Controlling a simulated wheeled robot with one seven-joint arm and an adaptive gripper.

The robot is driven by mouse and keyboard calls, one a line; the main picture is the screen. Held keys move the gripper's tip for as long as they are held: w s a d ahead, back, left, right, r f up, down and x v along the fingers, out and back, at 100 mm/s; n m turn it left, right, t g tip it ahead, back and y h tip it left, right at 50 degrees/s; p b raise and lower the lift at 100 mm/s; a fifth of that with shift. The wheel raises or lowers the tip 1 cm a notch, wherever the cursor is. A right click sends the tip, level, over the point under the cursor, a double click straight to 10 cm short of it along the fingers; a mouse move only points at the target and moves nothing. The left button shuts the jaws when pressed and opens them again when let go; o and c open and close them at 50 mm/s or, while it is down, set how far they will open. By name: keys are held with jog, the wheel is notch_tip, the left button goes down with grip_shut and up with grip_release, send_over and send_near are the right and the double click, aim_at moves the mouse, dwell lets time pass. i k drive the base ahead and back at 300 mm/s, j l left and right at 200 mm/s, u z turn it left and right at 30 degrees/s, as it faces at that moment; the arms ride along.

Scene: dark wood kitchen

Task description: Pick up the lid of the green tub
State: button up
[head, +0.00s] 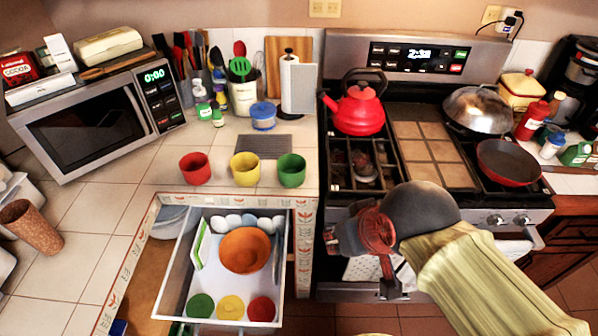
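The green tub (291,170) stands open on the counter, at the right end of a row with a yellow tub (245,169) and a red tub (195,168). A flat round green lid (200,306) lies in the front left of the open drawer (167,290), beside a yellow lid (231,308) and a red lid (261,309). My gripper (347,238) is at the stove's front edge, right of the drawer and apart from the lids.
The drawer also holds an orange bowl (246,250) and several pale round items behind it. A grey mat (263,146) lies behind the tubs. A red kettle (359,108) and a red pan (508,161) are on the stove. The counter left of the drawer is mostly clear.

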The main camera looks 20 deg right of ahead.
aim_at(201, 305)
jog(key=j+u, duration=0.15)
jog(key=u, duration=0.25)
jog(key=i+j+u, duration=0.15)
jog(key=u, duration=0.25)
jog(key=i+j+u, duration=0.1)
jog(key=u, duration=0.25)
